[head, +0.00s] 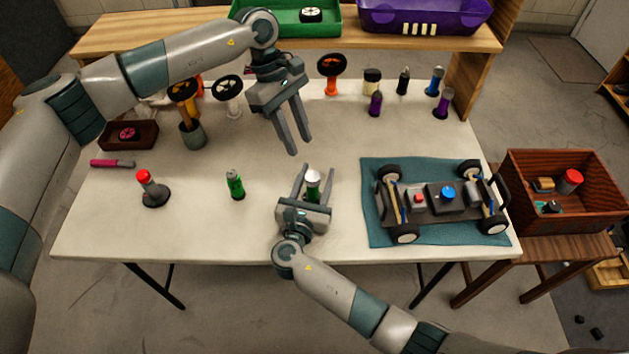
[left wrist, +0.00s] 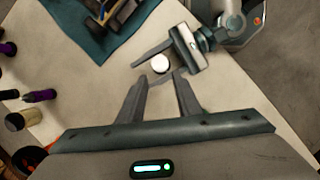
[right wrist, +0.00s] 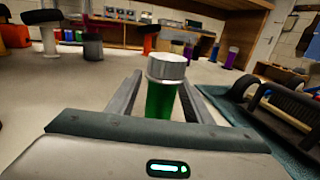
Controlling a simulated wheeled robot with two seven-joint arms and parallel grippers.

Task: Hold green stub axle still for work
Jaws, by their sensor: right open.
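The green stub axle (head: 313,188), a green cylinder with a silver cap, stands upright on the table near the front middle. My right gripper (head: 317,171) is open, with one finger on each side of it. In the right wrist view the green body (right wrist: 161,102) and silver cap show between the fingers, with a gap visible. My left gripper (head: 299,146) is open and empty, above and behind the axle, pointing down. In the left wrist view only the round pale cap (left wrist: 160,64) shows, beyond the left fingertips.
A smaller green part (head: 235,185) and a red-topped part (head: 152,188) stand to the left. The car chassis (head: 440,200) lies on a teal mat (head: 376,237) to the right. Wheels, pots and colored cylinders line the back. A wooden crate (head: 528,215) is at far right.

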